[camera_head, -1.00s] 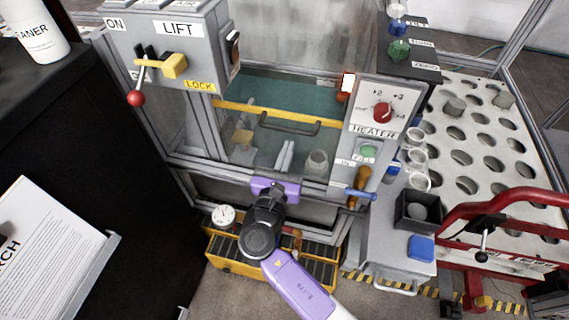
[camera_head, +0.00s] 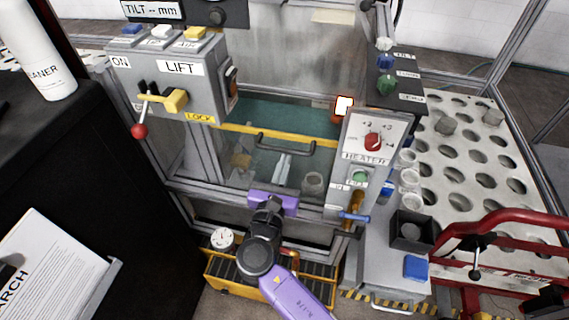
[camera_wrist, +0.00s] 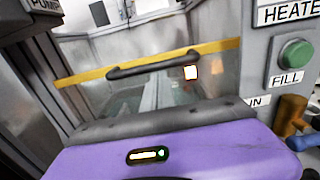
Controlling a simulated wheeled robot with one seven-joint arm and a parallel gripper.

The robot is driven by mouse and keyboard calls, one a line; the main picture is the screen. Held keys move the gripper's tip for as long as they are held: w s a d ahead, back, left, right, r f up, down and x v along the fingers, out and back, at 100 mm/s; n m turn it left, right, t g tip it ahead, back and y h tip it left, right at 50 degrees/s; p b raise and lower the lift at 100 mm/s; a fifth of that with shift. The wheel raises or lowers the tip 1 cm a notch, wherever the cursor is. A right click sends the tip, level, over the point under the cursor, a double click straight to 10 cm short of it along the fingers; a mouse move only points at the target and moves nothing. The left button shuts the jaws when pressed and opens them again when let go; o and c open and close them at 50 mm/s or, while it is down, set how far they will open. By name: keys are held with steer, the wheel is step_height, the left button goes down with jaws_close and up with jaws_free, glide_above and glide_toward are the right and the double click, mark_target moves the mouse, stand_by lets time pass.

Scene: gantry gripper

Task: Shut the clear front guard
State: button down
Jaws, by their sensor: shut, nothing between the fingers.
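The clear front guard (camera_head: 252,165) is a see-through pane with a yellow strip along its top edge and a dark bar handle (camera_head: 285,147). Teal interior shows above the strip. In the wrist view, the yellow strip (camera_wrist: 85,76) and handle (camera_wrist: 150,65) lie ahead, beyond my gripper. My purple gripper (camera_head: 273,199) is in front of the machine, below the handle and apart from it. It is shut and empty; its purple body (camera_wrist: 180,153) fills the bottom of the wrist view. The fingertips are hard to make out.
The LIFT box (camera_head: 165,80) with its red-knobbed lever stands left of the guard. A holed white table (camera_head: 465,150) is at right.

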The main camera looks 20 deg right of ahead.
step_height(320, 180, up, 7)
steer(key=p, duration=0.6)
steer(key=shift+r, duration=0.2)
steer(key=shift+w+r, duration=0.1)
steer(key=shift+r, duration=0.05)
steer(key=s+a+f+b, duration=0.3)
steer(key=s+a+f, duration=0.2)
steer(key=s, duration=0.4)
steer(key=shift+a+f+b, duration=0.2)
steer(key=shift+a+b, duration=0.2)
steer(key=shift+a, duration=0.3)
